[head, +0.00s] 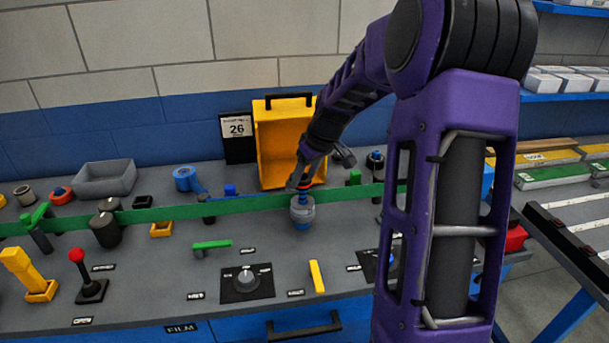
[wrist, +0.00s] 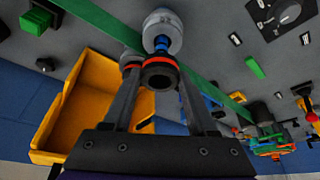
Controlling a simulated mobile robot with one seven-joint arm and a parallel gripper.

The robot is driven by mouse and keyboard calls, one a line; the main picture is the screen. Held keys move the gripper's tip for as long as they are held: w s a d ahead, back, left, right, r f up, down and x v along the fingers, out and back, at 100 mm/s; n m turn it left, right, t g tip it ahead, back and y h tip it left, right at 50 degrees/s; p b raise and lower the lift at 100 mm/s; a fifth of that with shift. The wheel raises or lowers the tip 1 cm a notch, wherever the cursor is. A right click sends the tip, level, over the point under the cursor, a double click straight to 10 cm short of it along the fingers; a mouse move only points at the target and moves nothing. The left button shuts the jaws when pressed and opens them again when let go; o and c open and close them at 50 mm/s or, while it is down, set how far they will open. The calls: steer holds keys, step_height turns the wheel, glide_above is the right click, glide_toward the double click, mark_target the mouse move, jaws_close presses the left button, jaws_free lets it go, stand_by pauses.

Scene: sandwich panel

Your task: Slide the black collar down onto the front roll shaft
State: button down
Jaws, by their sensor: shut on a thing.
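The black collar (wrist: 160,65) has a red band and a dark bore. It sits between the two fingertips of my gripper (wrist: 160,74), which is shut on it. In the head view my gripper (head: 307,178) holds the collar, mostly hidden with its red band showing, just above the front roll (head: 302,213). The grey and blue roll shows beyond the collar in the wrist view (wrist: 162,32), with its blue shaft (wrist: 161,43) between them. The collar is close to the shaft top and roughly in line; I cannot tell whether the shaft enters the bore.
A green strip (head: 160,213) runs across the bench past the roll. A yellow bin (head: 283,150) stands behind my gripper. Several posts stand left and right.

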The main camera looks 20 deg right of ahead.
mark_target(304, 191)
steer(key=shift+f, duration=0.15)
steer(key=shift+f+b, duration=0.7)
steer(key=shift+f, duration=0.15)
steer(key=shift+f, duration=0.1)
steer(key=shift+f+b, duration=1.1)
steer(key=shift+f, duration=0.2)
steer(key=shift+c, duration=0.6)
jaws_free()
